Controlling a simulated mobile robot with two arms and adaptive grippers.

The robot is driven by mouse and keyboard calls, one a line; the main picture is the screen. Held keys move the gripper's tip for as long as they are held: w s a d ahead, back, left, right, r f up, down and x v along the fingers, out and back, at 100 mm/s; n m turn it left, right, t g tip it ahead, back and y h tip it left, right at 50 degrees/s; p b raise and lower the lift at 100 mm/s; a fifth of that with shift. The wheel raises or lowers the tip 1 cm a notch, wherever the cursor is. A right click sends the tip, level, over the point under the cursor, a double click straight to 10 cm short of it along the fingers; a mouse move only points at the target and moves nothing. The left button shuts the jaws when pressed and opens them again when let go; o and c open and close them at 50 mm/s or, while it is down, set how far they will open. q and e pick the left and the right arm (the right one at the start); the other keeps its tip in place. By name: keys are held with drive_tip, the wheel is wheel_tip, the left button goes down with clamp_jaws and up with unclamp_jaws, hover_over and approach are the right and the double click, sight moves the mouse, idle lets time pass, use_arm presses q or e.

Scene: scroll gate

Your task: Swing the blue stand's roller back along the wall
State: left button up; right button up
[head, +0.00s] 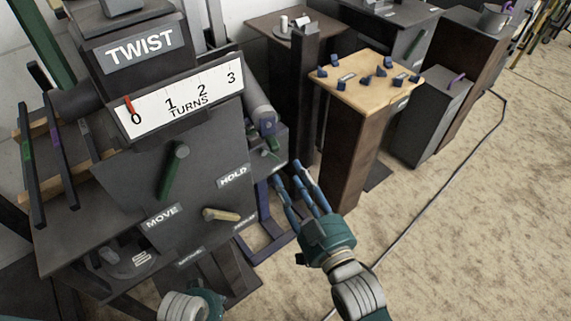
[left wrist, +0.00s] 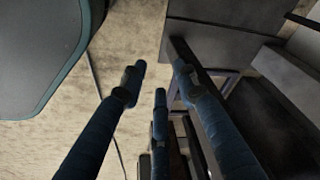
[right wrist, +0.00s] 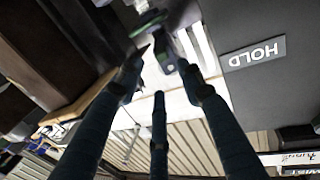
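The blue stand shows in the head view as a blue-purple base frame (head: 264,232) on the floor beside the dark TWIST machine. A grey cylinder (head: 259,98) with a blue and green lower end stands tilted above it and looks like the roller. My right gripper (head: 293,178) is open, fingers spread, below and right of that cylinder; I see nothing between them. In the right wrist view a dark piece with a green rim (right wrist: 150,24) lies beyond the fingertips. My left gripper (left wrist: 158,78) is open and empty; the blue frame (left wrist: 224,80) shows beyond it.
A wooden-topped pedestal (head: 350,150) stands right of my right gripper. A dark cable (head: 440,180) crosses the carpet, with open floor at the right.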

drive_tip(key=shift+s+d, duration=0.25)
drive_tip(key=shift+s, duration=0.25)
use_arm(q)
drive_tip(key=shift+c, duration=0.2)
